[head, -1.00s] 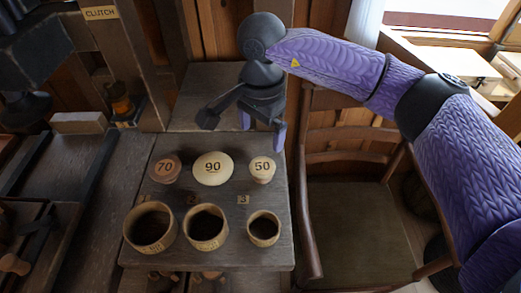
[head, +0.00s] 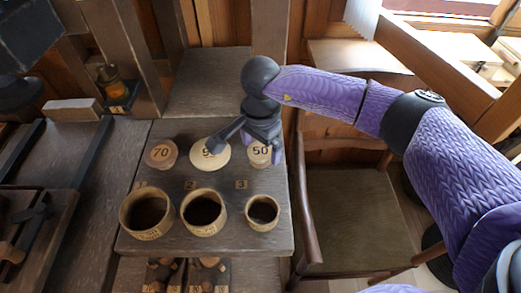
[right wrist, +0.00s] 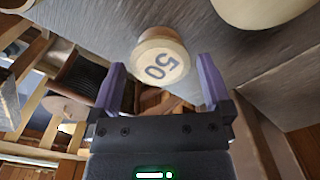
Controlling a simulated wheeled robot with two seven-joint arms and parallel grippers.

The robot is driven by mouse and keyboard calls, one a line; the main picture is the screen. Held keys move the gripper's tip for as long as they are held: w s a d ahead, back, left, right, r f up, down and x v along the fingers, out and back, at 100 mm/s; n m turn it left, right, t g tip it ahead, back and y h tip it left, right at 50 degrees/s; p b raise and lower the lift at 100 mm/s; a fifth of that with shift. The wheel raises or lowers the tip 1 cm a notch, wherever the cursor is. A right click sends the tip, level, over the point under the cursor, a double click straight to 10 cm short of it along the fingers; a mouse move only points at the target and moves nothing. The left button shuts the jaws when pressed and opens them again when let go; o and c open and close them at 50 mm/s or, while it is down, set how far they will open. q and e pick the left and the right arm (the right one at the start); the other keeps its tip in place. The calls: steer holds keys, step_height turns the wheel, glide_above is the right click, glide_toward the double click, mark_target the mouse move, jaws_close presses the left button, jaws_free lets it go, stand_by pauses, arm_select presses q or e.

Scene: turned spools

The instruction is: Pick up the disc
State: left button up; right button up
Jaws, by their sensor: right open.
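In the right wrist view the 50 disc (right wrist: 161,62) shows between and beyond the two purple fingertips, with a gap on each side. I cannot tell whether the fingers reach around it. My left gripper is not in view.
Three open wooden cups, left (head: 146,213), middle (head: 204,211) and right (head: 263,212), stand in front of the discs, with small number tags between the rows. A wooden chair (head: 350,215) stands right of the table. A small lantern (head: 111,85) is at the back left.

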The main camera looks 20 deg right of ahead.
steer(key=shift+f, duration=0.2)
stand_by(0.3)
steer(key=c, duration=0.9)
